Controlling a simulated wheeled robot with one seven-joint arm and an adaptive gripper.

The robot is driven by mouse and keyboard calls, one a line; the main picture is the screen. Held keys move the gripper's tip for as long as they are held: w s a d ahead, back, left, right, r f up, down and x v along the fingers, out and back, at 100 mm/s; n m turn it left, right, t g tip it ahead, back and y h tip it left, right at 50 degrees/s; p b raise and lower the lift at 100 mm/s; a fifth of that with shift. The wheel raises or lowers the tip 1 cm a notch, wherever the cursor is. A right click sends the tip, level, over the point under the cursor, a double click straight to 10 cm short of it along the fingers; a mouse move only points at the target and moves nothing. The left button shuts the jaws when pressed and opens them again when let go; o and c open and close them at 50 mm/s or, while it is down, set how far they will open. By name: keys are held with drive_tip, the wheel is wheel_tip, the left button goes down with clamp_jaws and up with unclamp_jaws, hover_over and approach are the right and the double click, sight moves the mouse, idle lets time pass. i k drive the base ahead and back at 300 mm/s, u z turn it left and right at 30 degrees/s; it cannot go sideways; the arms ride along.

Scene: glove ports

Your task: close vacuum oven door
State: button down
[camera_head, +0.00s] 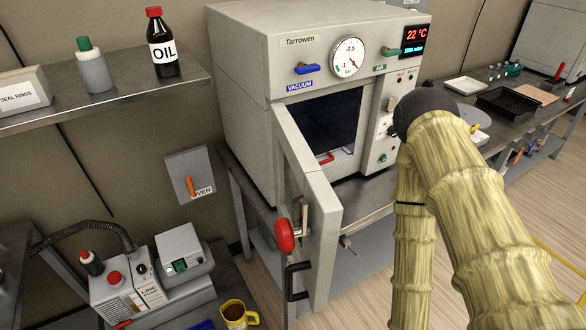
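The grey vacuum oven (245,75) stands on a metal bench with its dark chamber (325,115) showing. Its door (322,225) is open, swung out toward me from the left side of the front and seen nearly edge-on. A red knob (285,235) and a black handle (292,282) are on the door. My arm, in a yellowish sleeve, rises at the right, bends at a black joint and drops out of the bottom of the picture, to the right of the door. My gripper is not in view.
My arm covers part of the oven's right side and bench. A pump (130,290) and yellow mug (236,313) are at the lower left. A shelf (115,98) holds an oil bottle (162,45). Trays (508,102) lie on the right bench. Floor shows between door and arm.

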sight(298, 173)
drive_tip(key=i, duration=0.5)
drive_tip(key=z, duration=0.25)
drive_tip(key=k, duration=1.95)
drive_tip(key=u, duration=0.05)
